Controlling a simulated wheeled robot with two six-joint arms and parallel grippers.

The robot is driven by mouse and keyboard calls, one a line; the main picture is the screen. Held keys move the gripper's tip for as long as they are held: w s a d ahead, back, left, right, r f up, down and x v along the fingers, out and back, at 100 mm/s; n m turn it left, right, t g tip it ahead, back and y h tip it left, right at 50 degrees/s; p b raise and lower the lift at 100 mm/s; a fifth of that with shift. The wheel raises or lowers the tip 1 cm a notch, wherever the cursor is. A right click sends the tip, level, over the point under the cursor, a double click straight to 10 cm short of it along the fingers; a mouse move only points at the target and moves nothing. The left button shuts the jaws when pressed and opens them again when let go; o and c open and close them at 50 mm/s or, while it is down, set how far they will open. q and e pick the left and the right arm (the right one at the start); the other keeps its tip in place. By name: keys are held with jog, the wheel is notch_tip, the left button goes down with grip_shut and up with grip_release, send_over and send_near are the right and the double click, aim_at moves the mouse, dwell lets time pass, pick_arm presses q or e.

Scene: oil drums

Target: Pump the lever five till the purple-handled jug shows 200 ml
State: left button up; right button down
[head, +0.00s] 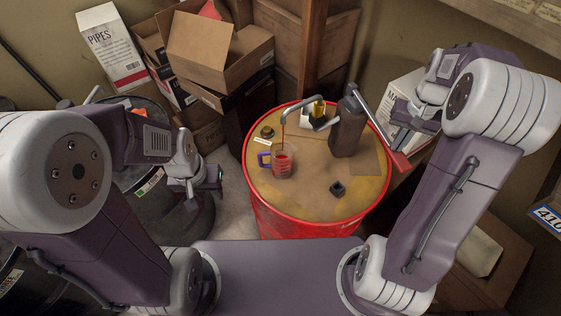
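A clear jug (284,164) with a purple handle (264,160) stands on the red drum (278,225). Reddish colour shows in it; its level is too small to read. The pump (348,130) has a dark body, and its curved spout (296,103) ends above the jug. The lever (371,112) slopes down to the right to a red grip (401,161). My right gripper (403,138) is at the lever beside the grip; its fingers are too dark to judge. My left gripper (216,181) is left of the drum, apart from the jug, its finger gap unclear.
A small dark object (338,188) and a round cap (267,131) lie on the drum top. A yellow-topped item (318,110) stands behind the pump. Cardboard boxes (215,55) are stacked behind. A dark drum (150,210) stands at left.

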notch_tip(320, 180, up, 13)
jog(key=p, duration=1.3)
jog(key=shift+s+r, duration=0.15)
jog(key=shift+r, duration=0.05)
jog(key=shift+d+r, duration=0.1)
jog(key=shift+d, duration=0.05)
jog(key=shift+r+p, duration=0.9)
jog(key=shift+p, duration=0.25)
